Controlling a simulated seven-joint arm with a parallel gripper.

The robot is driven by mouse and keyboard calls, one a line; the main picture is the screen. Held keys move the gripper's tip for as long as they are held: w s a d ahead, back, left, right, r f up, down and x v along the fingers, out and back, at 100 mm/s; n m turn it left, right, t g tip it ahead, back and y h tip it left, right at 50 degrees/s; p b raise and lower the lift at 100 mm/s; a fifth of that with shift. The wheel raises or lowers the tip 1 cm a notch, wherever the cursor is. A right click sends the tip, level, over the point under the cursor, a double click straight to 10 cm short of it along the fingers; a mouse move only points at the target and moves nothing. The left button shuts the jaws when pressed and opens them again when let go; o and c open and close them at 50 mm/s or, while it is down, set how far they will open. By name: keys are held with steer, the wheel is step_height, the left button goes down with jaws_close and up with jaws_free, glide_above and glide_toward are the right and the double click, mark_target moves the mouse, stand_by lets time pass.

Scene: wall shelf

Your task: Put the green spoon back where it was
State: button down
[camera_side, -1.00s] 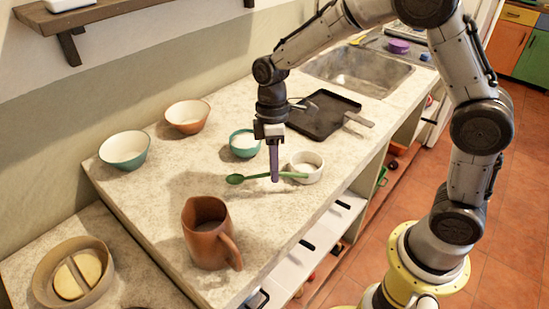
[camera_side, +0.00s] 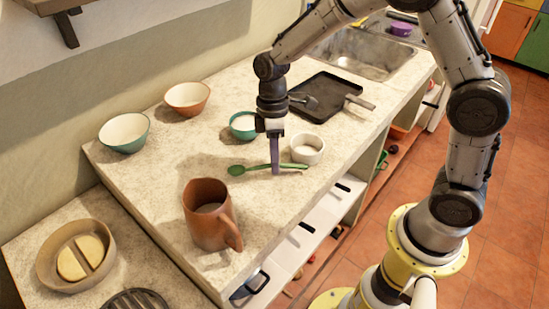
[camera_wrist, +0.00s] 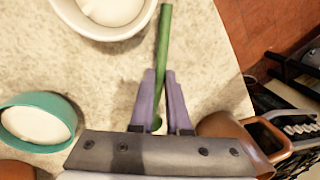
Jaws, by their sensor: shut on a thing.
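The green spoon (camera_side: 238,170) is level in the side view, its bowl end to the left and its handle to the right. My gripper (camera_side: 275,171) points straight down and its purple fingers are shut on the spoon's handle. The spoon is at or just above the counter; I cannot tell if it touches. In the wrist view the green handle (camera_wrist: 163,40) runs up from between my fingers (camera_wrist: 160,80), passing beside the white bowl. The spoon's bowl end is mostly hidden there by my gripper.
A small white bowl (camera_side: 307,149) stands close behind the handle. A teal bowl (camera_side: 243,126) stands behind my gripper. A brown mug (camera_side: 208,215) stands front left. A black pan (camera_side: 326,97) lies toward the sink. The counter (camera_side: 160,165) left of the spoon is bare.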

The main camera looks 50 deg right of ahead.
steer(key=shift+f, duration=0.6)
steer(key=c, duration=0.8)
jaws_free()
steer(key=s+d+r+t, duration=0.1)
steer(key=d+r, duration=0.1)
steer(key=r, duration=0.8)
steer(key=s+d+r+t, duration=0.1)
steer(key=r, duration=0.9)
steer(key=s+d+r+m+t, duration=0.2)
steer(key=s+r, duration=0.2)
steer(key=s, duration=0.4)
steer(key=s+d+f+m+t, duration=0.1)
steer(key=s+f+m, duration=0.1)
steer(key=s, duration=0.1)
steer(key=s+f+m+t+h, duration=0.1)
steer(key=s+f+m, duration=0.1)
steer(key=s+m, duration=0.1)
steer(key=s+d+f+m+t, duration=0.1)
steer(key=s+f+m, duration=0.1)
steer(key=s, duration=0.1)
steer(key=shift+s+d+f+h, duration=0.2)
steer(key=shift+s+d+h, duration=0.1)
steer(key=shift+s, duration=0.1)
